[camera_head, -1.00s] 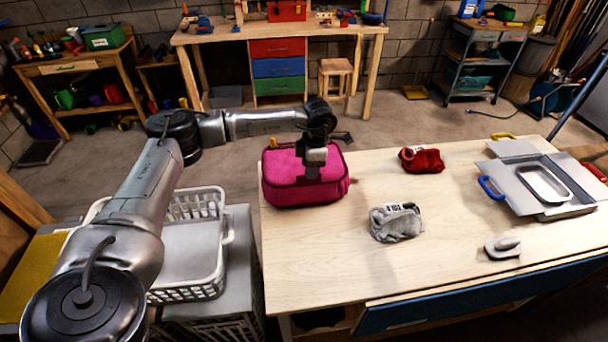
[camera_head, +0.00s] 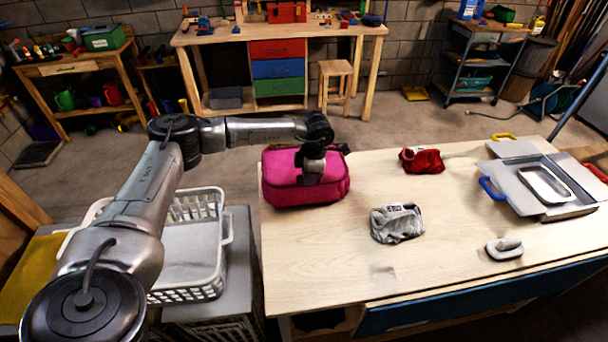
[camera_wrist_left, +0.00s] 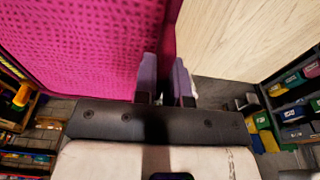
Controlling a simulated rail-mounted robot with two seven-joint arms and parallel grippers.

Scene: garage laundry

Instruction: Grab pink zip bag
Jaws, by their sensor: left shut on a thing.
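The pink zip bag (camera_head: 330,190) stands upright at the left end of the light wood table. My left gripper (camera_head: 313,180) comes down on the bag from above and hides part of its top and front. In the left wrist view, the dotted pink bag (camera_wrist_left: 75,45) fills the upper left. A pink edge of it runs between the two purple-grey fingers of the left gripper (camera_wrist_left: 166,78), which are shut on it. The bag appears to rest on the table. My right gripper is not in view.
On the table (camera_head: 310,265) lie a grey cloth (camera_head: 397,222), a red cloth (camera_head: 422,160), a small iron-like item (camera_head: 504,248) and a grey open case (camera_head: 520,185). A white basket (camera_head: 190,290) stands left of the table. The table's front middle is clear.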

